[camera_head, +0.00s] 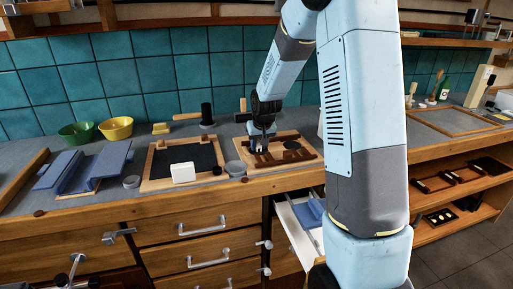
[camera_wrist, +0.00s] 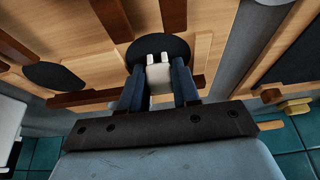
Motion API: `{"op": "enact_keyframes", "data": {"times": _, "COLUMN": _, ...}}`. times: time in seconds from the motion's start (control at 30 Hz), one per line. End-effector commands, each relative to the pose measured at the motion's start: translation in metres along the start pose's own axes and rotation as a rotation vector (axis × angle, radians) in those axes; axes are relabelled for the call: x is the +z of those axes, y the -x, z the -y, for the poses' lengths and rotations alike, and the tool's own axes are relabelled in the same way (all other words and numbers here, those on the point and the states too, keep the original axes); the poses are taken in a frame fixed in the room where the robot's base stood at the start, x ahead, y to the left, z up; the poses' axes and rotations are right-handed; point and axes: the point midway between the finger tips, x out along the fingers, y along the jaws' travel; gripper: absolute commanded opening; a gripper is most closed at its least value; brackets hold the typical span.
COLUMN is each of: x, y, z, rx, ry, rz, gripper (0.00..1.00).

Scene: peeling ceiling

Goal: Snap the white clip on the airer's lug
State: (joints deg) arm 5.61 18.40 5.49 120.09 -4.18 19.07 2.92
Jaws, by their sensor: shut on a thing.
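My gripper (camera_wrist: 159,88) is shut on the white clip (camera_wrist: 158,74), which sits between its two blue-grey fingers with two small prongs pointing away from the palm. In the head view my gripper (camera_head: 262,133) points down over a wooden board with dark brown bars (camera_head: 270,158) on the worktop. In the wrist view the clip's prongs overlap a dark round disc (camera_wrist: 148,42); I cannot tell whether they touch it. Which part is the airer's lug is not clear. The clip is too small to make out in the head view.
A dark panel in a wooden frame (camera_head: 160,161) with a white block (camera_head: 182,172) lies left of the board. A black-handled tool (camera_head: 206,114) stands behind. Below is an open drawer (camera_head: 287,214). Green (camera_head: 75,132) and yellow (camera_head: 116,128) bowls stand farther left.

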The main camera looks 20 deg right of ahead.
Motion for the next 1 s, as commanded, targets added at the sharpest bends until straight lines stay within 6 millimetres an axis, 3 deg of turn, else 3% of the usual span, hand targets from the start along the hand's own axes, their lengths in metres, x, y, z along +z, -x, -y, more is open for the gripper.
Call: {"op": "enact_keyframes", "data": {"times": 1.0, "x": -0.014, "y": 0.035, "z": 0.0, "rx": 0.0, "ry": 0.0, "rz": 0.0, "gripper": 0.0}}
